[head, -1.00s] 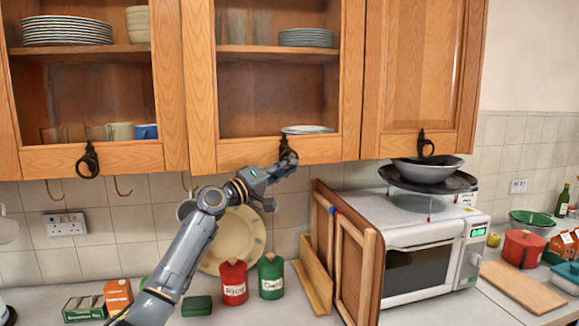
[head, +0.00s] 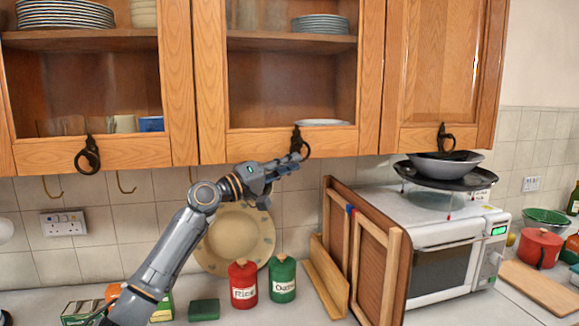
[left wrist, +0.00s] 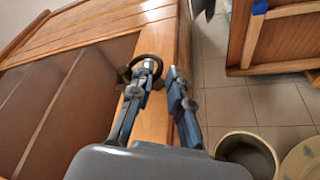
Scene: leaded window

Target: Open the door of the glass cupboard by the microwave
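The glass cupboard door (head: 217,90) nearest the microwave (head: 445,255) has a wooden frame and looks shut. Its dark ring handle (head: 298,136) hangs on the bottom rail, and shows in the left wrist view (left wrist: 148,58). My left gripper (head: 285,164) is at the handle, just below the rail. In the left wrist view its fingers (left wrist: 162,75) are apart; one fingertip is at the ring, apparently inside it, and the other is by the door's bottom edge. Exact contact is unclear. My right gripper is not in view.
Another glass door with a ring handle (head: 87,155) is on the left, and a solid wooden door (head: 432,70) on the right. Below are a red tin (head: 243,290), a green tin (head: 282,285), a large plate (head: 225,245) and a wooden rack (head: 368,260).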

